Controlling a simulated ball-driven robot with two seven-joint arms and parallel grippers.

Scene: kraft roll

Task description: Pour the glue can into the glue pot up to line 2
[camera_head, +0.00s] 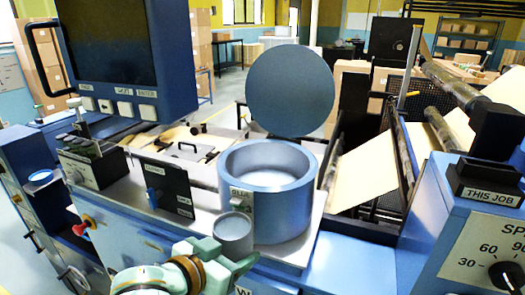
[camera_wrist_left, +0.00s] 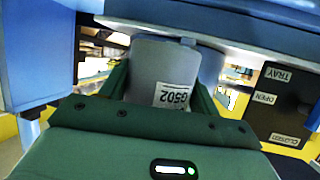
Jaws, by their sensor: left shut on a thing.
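The glue pot (camera_head: 268,222) is a wide blue-grey open cylinder on the machine's metal top. Its round lid (camera_head: 290,90) stands raised behind it, and the inside looks pale. No level lines can be read. The glue can (camera_head: 233,238) is a small grey cylinder, roughly upright, in front of the pot's left side and below its rim. My left gripper (camera_head: 226,262) is shut on the can. In the left wrist view the can (camera_wrist_left: 158,70) sits between the green fingers, its label upside down and reading G502. My right gripper is out of view.
A dark panel (camera_head: 167,188) with a small label stands left of the pot. A monitor (camera_head: 125,60) rises at the back left. Rollers and brown paper (camera_head: 367,165) lie to the right. A speed dial (camera_head: 506,277) is at the lower right. The space above the pot's mouth is clear.

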